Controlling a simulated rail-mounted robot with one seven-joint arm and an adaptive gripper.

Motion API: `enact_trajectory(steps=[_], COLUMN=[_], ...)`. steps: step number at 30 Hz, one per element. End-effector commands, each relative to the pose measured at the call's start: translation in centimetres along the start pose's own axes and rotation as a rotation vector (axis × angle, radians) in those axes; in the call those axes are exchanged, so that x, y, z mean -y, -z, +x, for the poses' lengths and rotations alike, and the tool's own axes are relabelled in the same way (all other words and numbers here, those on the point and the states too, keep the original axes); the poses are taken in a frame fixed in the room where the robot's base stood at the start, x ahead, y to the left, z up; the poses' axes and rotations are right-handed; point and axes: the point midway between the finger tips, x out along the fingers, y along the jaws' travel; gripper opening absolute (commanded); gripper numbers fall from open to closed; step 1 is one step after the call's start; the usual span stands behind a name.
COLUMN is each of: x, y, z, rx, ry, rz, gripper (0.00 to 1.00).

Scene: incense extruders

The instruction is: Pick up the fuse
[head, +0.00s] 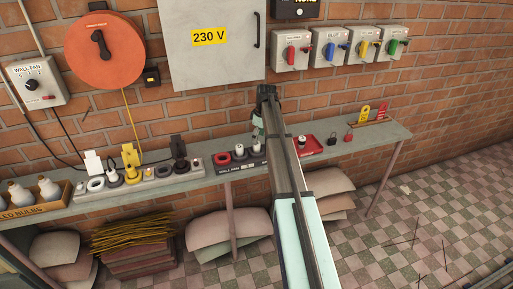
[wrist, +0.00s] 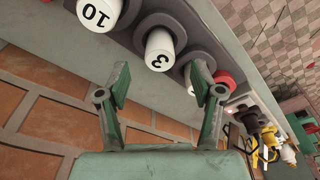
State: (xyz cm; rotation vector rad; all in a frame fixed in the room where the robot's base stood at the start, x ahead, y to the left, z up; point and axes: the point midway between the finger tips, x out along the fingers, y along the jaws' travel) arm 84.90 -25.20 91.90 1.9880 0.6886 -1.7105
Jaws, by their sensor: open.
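White fuses stand in dark round holders on a grey fuse block (head: 232,166) on the shelf. In the wrist view, one fuse marked 10 (wrist: 100,12) is at the top left, and one marked 3 (wrist: 160,50) is just beyond and between my fingertips. Part of another white one shows beside the right finger. My gripper (wrist: 160,68) is open and empty, its two fingers apart with no visible contact with the fuse marked 3. In the head view, my arm hides part of the block, and my gripper (head: 258,128) is small above it.
A red tray (head: 318,152) with a small white and dark piece stands right of my arm. Padlocks and coloured tags lie farther right. A socket strip (head: 150,185) with plugs is on the left. A brick wall and grey cabinet (head: 212,60) stand behind.

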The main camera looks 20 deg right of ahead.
Motion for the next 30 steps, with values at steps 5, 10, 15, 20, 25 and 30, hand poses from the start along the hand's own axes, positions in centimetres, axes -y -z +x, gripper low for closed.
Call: enact_trajectory(steps=[5, 10, 15, 20, 25, 30], x=[0.0, 0.0, 0.0, 0.0, 0.0, 0.0], y=[0.1, 0.2, 0.2, 0.2, 0.2, 0.2], z=[1.1, 3.2, 4.9, 5.1, 5.1, 5.1], rx=[0.001, 0.001, 0.000, 0.000, 0.000, 0.000], ry=[0.001, 0.002, 0.000, 0.000, 0.000, 0.000], rz=[0.000, 0.000, 0.000, 0.000, 0.000, 0.000], gripper=[0.66, 0.66, 0.66, 0.66, 0.28, 0.01])
